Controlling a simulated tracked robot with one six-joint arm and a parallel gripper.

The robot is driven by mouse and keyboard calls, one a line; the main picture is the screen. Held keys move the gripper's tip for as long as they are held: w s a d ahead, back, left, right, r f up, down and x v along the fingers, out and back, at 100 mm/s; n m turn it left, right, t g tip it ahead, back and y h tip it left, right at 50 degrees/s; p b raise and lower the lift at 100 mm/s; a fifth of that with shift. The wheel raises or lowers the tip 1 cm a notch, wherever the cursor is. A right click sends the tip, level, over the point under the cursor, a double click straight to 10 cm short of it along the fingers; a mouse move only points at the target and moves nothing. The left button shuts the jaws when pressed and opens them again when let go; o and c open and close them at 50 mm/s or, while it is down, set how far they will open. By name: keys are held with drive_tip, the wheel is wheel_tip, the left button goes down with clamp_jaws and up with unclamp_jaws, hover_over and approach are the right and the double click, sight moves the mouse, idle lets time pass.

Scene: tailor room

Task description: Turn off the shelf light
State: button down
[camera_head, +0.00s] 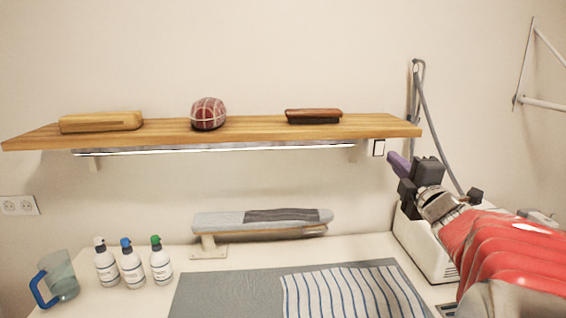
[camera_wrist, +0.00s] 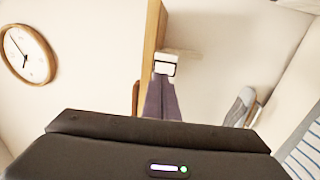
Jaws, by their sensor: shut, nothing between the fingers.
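The shelf light (camera_head: 215,150) is a long thin strip under the wooden shelf, and its lower edge shows bright white. A small white wall switch with a dark frame (camera_head: 378,148) is just below the shelf's right end. It also shows in the wrist view (camera_wrist: 165,68), straight beyond the fingertips. My gripper (camera_head: 393,157) has purple fingers, shut and empty, with the tips close to the right of the switch in the head view. In the wrist view the fingertips (camera_wrist: 161,80) overlap the switch's lower edge; I cannot tell whether they touch it.
The wooden shelf (camera_head: 250,128) holds a wooden block, a round plaid cushion and a brush. Below, a small ironing board (camera_head: 262,222), several bottles and a jug stand on the white table. A white machine with a hose (camera_head: 428,245) is under my gripper. A clock (camera_wrist: 27,53) hangs on a wall.

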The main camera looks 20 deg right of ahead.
sight(381, 144)
drive_tip(key=x, duration=0.5)
drive_tip(key=shift+w, duration=0.2)
drive_tip(key=shift+d, duration=0.1)
drive_tip(key=shift+w+r, duration=0.3)
drive_tip(key=shift+r, duration=0.1)
drive_tip(key=shift+s+d+r, duration=0.1)
drive_tip(key=shift+r, duration=0.3)
idle(0.4)
